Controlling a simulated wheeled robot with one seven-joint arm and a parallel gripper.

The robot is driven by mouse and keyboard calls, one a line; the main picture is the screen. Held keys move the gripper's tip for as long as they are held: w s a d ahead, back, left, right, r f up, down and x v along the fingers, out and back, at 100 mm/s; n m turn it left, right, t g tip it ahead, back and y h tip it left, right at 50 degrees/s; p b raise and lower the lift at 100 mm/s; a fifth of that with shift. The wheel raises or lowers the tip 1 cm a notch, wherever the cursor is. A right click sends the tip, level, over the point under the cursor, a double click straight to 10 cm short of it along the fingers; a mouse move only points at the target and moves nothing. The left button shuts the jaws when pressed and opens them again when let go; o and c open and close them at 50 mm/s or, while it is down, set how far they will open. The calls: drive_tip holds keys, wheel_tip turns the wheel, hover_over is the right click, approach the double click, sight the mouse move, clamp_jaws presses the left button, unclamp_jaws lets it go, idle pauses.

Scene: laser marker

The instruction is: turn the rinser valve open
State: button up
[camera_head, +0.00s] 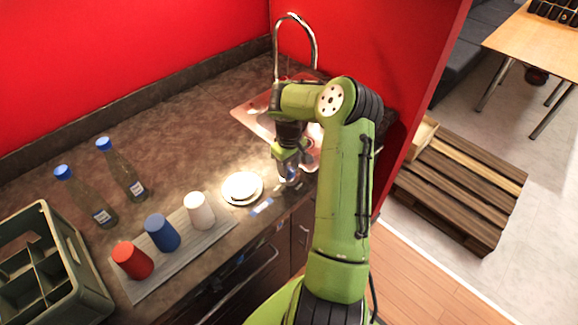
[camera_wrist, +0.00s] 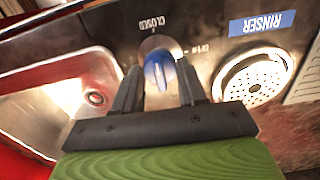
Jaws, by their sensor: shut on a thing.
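The rinser valve (camera_wrist: 159,72) has a blue handle on a round metal knob, set in a steel panel. In the wrist view it stands between the two fingers of my gripper (camera_wrist: 158,88), which is shut on it. The handle lies roughly in line with the CLOSED label (camera_wrist: 154,24) above it; the OPEN label (camera_wrist: 193,48) is to its right. Part of the knob is hidden by the fingers. In the head view my gripper (camera_head: 289,181) is low at the counter's front edge, just right of the bright rinser plate (camera_head: 242,187); the valve is mostly hidden there.
A blue RINSER label (camera_wrist: 262,23) sits above the perforated rinser (camera_wrist: 256,80). A sink basin (camera_wrist: 60,95) is to the left in the wrist view. In the head view, a tap (camera_head: 315,45) stands behind my arm; cups on a mat (camera_head: 190,252), bottles and a crate (camera_head: 88,290) are left.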

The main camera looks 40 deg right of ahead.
sight(289, 168)
drive_tip(key=m+b, duration=0.1)
drive_tip(key=m, duration=0.3)
drive_tip(key=shift+m, duration=0.3)
drive_tip(key=m+b, duration=0.1)
drive_tip(key=m, duration=0.3)
drive_tip(key=m+b, duration=0.1)
drive_tip(key=m, duration=0.4)
drive_tip(key=shift+b, duration=0.35)
drive_tip(key=shift+m+b, duration=0.5)
drive_tip(key=shift+m, duration=1.4)
drive_tip(key=o, duration=1.1)
drive_tip(key=shift+c, duration=0.2)
wheel_tip(289, 168, up, 16)
drive_tip(key=p, duration=0.2)
drive_tip(key=shift+f, duration=0.1)
